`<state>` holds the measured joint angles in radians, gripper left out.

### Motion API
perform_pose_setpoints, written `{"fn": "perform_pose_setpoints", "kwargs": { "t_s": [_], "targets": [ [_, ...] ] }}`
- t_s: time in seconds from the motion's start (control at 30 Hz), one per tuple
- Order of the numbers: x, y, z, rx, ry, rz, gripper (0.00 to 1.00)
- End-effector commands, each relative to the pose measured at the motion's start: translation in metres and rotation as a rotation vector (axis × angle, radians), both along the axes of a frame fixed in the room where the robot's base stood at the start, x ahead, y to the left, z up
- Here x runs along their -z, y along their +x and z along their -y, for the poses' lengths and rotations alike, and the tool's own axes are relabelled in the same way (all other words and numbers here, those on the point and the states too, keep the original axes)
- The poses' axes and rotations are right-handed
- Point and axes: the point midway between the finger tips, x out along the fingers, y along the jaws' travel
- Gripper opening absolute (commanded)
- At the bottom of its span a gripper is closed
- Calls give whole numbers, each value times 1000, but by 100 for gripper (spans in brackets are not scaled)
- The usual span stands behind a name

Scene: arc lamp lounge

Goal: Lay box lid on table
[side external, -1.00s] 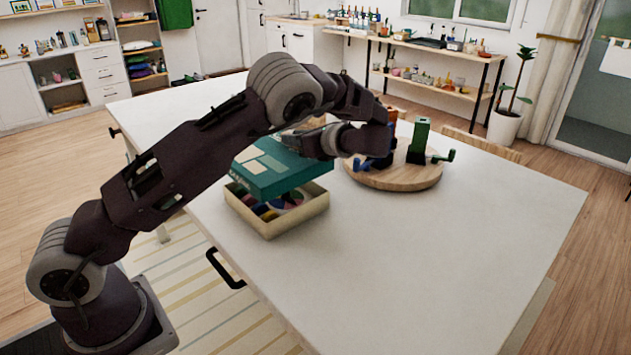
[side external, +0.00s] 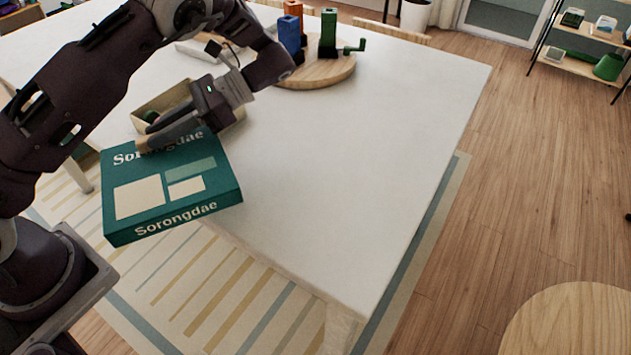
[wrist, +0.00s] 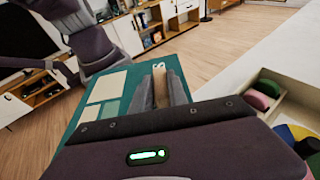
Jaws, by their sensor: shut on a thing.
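The box lid (side external: 165,190) is teal with pale panels and the word "Sorongdae". My gripper (side external: 160,140) is shut on one side of it and holds it tilted in the air, printed face toward the side camera. In that view the lid overlaps the near edge of the white table (side external: 350,150). In the wrist view the lid (wrist: 105,95) lies beyond my gripper fingers (wrist: 168,88). The open cream box base (side external: 160,103) stands on the table behind my gripper, partly hidden by it. In the wrist view the base (wrist: 295,95) holds coloured pieces.
A round wooden board (side external: 318,75) at the back of the table carries upright blue, orange and green pieces. The table is bare to the right of the lid and box base. A striped rug (side external: 225,275) lies below the near edge.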

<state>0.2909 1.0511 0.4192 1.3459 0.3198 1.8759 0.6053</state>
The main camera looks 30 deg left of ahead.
Motion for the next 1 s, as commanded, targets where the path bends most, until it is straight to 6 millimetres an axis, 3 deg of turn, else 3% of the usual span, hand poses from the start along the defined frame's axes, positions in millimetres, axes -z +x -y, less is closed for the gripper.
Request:
{"fn": "perform_pose_setpoints", "kwargs": {
  "t_s": [0.1,0.27,0.37,0.5,0.6,0.73,0.9,1.0],
  "targets": [
    [-5,-17,46,-127,-1,-3,0],
    [8,-36,111,-586,-1,-8,0],
    [3,-34,153,-887,-1,-7,0],
    [-12,-11,200,-1324,3,-6,0],
    [-24,16,218,-1611,4,-3,0],
    [-35,49,223,-1895,6,-2,0],
    [-38,74,219,-2089,5,-1,0],
    [-18,77,218,-2116,11,-5,0]
  ]
}}
